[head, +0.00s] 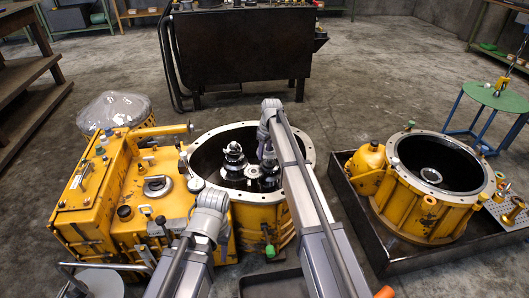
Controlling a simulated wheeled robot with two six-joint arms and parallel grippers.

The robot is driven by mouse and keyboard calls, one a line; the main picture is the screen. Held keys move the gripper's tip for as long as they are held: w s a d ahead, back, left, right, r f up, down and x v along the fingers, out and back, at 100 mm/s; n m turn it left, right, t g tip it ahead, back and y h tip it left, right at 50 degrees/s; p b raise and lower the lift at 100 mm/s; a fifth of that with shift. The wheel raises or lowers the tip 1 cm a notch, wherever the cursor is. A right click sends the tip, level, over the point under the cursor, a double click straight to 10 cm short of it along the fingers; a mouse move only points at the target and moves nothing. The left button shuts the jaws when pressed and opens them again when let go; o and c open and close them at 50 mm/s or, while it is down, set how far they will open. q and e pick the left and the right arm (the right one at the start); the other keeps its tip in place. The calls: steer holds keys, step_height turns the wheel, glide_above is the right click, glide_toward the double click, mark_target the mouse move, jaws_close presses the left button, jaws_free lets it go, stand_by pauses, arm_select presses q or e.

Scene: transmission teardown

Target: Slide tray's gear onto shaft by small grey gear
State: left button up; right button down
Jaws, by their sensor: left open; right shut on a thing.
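The open yellow round housing (264,216) stands in the middle, with a silver flange around its dark inside. A tall stack of shiny gears on a shaft (233,160) stands in it. A small grey gear (252,172) appears low beside it. My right gripper (267,160) reaches down into the housing, shut on a part that looks like a dark gear; my arm and the shadow hide most of it. I cannot tell whether it touches a shaft. My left gripper (196,186) is open near the housing's left rim, its fingers hard to make out.
A yellow gearbox case (95,200) adjoins the housing on the left. A second yellow housing (432,215) stands in a black tray (395,255) at right. A dark tray (268,285) shows at the bottom edge. A dark bench (250,55) stands behind, with free floor between.

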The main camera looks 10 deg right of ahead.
steer(key=shift+f, duration=0.2)
steer(key=c, duration=0.8)
jaws_free()
steer(key=shift+r, duration=0.15)
steer(key=o, duration=0.8)
step_height(320, 180, up, 8)
steer(key=p, duration=0.8)
